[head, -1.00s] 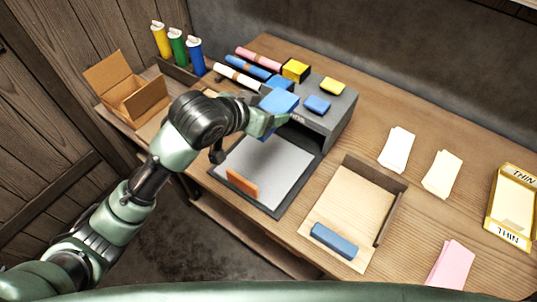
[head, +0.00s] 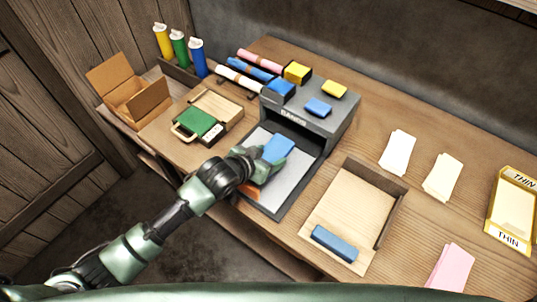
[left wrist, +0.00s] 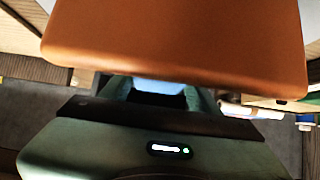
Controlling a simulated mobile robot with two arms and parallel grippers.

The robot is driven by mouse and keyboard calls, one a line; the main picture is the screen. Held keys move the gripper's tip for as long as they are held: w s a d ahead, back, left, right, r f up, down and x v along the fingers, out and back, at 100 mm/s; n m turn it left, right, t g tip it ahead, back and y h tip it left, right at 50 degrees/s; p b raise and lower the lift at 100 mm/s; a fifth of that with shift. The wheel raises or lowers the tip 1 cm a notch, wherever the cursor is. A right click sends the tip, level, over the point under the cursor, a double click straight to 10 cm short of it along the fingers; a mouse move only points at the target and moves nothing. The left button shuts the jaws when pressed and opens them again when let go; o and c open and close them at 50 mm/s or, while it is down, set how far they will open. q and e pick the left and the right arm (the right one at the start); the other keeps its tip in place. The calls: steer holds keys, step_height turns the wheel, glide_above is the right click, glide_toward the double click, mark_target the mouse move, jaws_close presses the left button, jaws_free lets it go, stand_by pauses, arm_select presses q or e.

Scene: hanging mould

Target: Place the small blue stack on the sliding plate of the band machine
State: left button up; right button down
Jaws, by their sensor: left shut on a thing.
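The small blue stack (head: 279,149) is in my left gripper (head: 265,158), over the grey sliding plate (head: 290,180) in front of the band machine (head: 312,122). I cannot tell whether the stack touches the plate. The gripper is shut on the near side of the stack. My right gripper is not in view.
Small blue and yellow blocks, including a yellow one (head: 334,89), lie on the machine's top. A wooden tray (head: 327,205) with a blue bar stands right of the plate. A green-topped pad (head: 195,122) lies to the left. Paper stacks lie on the right.

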arm_select(q)
steer(key=shift+f, duration=0.15)
steer(key=o, duration=1.6)
steer(key=shift+c, duration=0.2)
steer(key=shift+a+r, duration=0.1)
steer(key=shift+r, duration=0.15)
steer(key=v, duration=1.1)
steer(key=shift+s+r, duration=0.25)
steer(key=shift+s, duration=0.05)
steer(key=shift+a, duration=0.15)
